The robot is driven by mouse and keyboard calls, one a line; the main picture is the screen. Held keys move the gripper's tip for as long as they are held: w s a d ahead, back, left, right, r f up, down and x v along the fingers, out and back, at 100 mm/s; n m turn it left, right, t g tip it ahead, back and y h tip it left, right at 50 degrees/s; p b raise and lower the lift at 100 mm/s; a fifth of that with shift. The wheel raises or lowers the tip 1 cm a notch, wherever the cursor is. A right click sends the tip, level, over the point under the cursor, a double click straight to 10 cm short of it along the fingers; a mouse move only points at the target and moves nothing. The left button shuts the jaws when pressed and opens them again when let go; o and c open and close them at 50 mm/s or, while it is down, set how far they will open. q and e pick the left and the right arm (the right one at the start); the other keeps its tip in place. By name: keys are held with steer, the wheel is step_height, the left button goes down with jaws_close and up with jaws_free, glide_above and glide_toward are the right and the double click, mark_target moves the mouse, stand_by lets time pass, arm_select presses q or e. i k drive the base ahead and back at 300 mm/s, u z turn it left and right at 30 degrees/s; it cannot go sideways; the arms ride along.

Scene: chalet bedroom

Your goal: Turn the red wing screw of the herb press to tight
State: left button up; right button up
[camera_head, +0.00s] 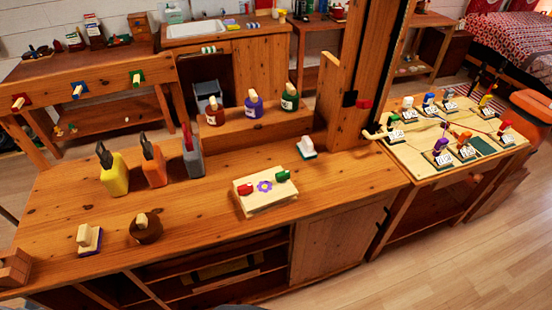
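The herb press (268,203) is a flat, pale wooden block lying on the wooden workbench (335,190), near its front edge. A purple flower mark (265,186) is in the middle of its top. The red wing screw (245,189) sits at the press's left side, and a green wing screw (283,175) sits at its right side. How tight either screw is cannot be told at this size. Neither of my grippers shows in the head view, and nothing touches the press.
A white-topped block (307,147) stands behind the press. Yellow (114,176), orange (154,168) and grey (193,160) holders stand left. Bottles (254,104) line a raised shelf. A thick wooden post (352,85) rises at the back right. Bench around the press is clear.

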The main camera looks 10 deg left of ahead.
mark_target(245, 191)
steer(key=z, duration=0.95)
steer(key=k, duration=1.25)
steer(key=z, duration=1.1)
steer(key=i, duration=0.55)
steer(key=u, duration=0.9)
steer(key=i, duration=1)
steer(key=u, duration=1)
